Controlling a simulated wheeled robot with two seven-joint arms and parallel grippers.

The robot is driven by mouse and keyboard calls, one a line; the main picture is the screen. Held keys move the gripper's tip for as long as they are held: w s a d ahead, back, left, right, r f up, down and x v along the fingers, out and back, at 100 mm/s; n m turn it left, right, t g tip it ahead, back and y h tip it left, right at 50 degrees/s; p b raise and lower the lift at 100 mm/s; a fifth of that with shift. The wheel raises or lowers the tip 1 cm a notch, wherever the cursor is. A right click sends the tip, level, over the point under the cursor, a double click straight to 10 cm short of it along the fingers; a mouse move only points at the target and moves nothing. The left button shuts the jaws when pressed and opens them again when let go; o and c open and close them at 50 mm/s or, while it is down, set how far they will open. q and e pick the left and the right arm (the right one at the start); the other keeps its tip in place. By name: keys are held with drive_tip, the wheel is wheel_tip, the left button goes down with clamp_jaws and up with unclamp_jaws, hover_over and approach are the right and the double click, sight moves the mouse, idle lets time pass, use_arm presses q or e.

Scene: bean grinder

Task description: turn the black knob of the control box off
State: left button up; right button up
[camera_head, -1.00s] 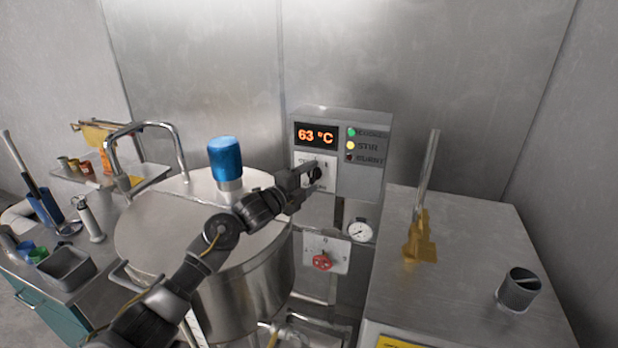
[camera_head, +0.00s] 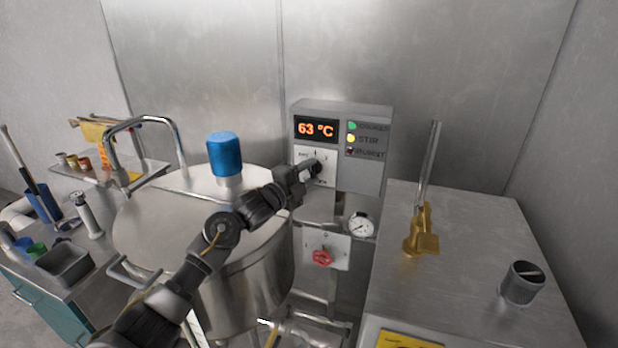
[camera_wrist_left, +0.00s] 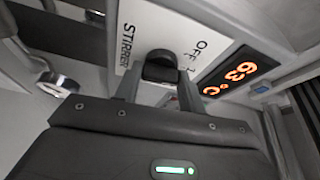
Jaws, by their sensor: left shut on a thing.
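The grey control box (camera_head: 360,178) is fixed at the back wall, its display reading 63 °C and its yellow STIR light lit. Its black knob (camera_wrist_left: 161,67) sits on a white plate below the display; in the left wrist view the plate reads STIRRER and OFF. My left gripper (camera_head: 306,174) reaches the plate from the left and is shut on the black knob. In the left wrist view my gripper fingers (camera_wrist_left: 158,92) lie at the two sides of the knob. In the head view the gripper partly hides the knob and plate. My right gripper is in neither view.
A steel kettle (camera_head: 150,235) with a blue-capped motor (camera_head: 225,155) stands left of the box, under my left arm. A red valve knob (camera_head: 322,257) and a gauge (camera_head: 361,226) are below. A steel cabinet (camera_head: 465,270) stands at right.

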use_arm(q)
drive_tip(key=n+b, duration=0.1)
drive_tip(key=n+t+b, duration=0.1)
drive_tip(key=n, duration=0.1)
drive_tip(key=shift+f+b, duration=0.35)
drive_tip(key=shift+b, duration=0.05)
drive_tip(key=n+t+b, duration=0.1)
drive_tip(key=n, duration=0.2)
drive_tip(key=shift+d+n+t+b, duration=0.1)
drive_tip(key=shift+n+t+b, duration=0.2)
drive_tip(key=shift+b, duration=0.05)
drive_tip(key=shift+r+n, duration=0.1)
drive_tip(key=shift+n, duration=0.6)
drive_tip(key=shift+t+b, duration=0.35)
drive_tip(key=shift+t, duration=0.05)
drive_tip(key=shift+n, duration=0.3)
drive_tip(key=o, duration=1)
drive_tip(key=shift+r, duration=0.1)
drive_tip(key=shift+s, duration=0.1)
